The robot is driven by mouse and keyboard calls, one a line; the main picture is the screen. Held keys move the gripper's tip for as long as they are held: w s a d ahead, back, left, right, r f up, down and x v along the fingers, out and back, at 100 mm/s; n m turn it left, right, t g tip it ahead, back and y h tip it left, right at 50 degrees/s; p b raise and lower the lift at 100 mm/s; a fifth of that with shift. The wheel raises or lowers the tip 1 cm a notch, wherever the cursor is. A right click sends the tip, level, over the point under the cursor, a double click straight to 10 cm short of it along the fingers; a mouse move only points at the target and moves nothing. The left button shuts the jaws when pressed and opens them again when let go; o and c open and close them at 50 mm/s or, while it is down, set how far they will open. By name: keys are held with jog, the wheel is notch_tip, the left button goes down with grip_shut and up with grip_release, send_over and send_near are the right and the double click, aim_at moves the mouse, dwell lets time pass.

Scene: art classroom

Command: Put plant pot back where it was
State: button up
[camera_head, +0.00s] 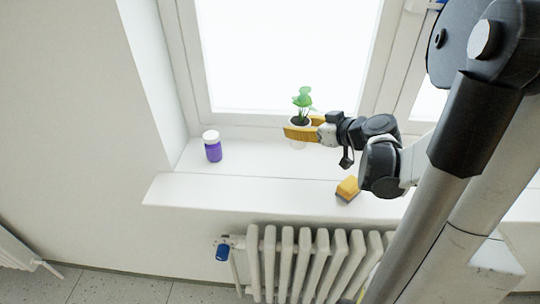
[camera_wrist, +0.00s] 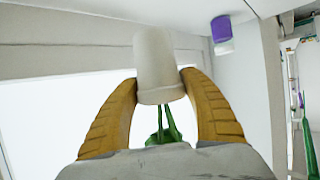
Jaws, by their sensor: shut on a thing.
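The plant pot (camera_head: 299,121) is small and pale, with a green leafy plant (camera_head: 303,98) growing from it. It is at the back of the white windowsill (camera_head: 230,187), in front of the window. My gripper (camera_head: 300,133) has yellow fingers and is shut on the pot. In the wrist view the fingers (camera_wrist: 158,95) press the pot (camera_wrist: 156,60) from both sides near its rim, and green stems (camera_wrist: 165,125) show between them. I cannot tell whether the pot's base touches the sill.
A purple jar with a white lid (camera_head: 212,147) stands on the sill to the left; it also shows in the wrist view (camera_wrist: 222,32). A yellow sponge-like block (camera_head: 347,188) lies near the sill's front edge. A white radiator (camera_head: 305,262) is below. The sill between jar and pot is clear.

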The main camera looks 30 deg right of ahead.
jog(key=w+a+f+b, duration=0.1)
jog(key=a+f, duration=0.1)
jog(key=w+a+f+b, duration=0.1)
jog(key=f+b, duration=0.1)
jog(key=f, duration=0.1)
jog(key=a+f+b, duration=0.1)
jog(key=a+f, duration=0.1)
jog(key=f, duration=0.1)
jog(key=shift+w+a, duration=0.35)
jog(key=shift+w, duration=0.05)
jog(key=shift+r, duration=0.15)
jog(key=o, duration=1)
jog(key=shift+f+b, duration=0.25)
jog(key=shift+b, duration=0.05)
jog(key=shift+c, duration=0.2)
jog(key=o, duration=0.5)
jog(key=shift+c, duration=0.2)
jog(key=shift+r, duration=0.1)
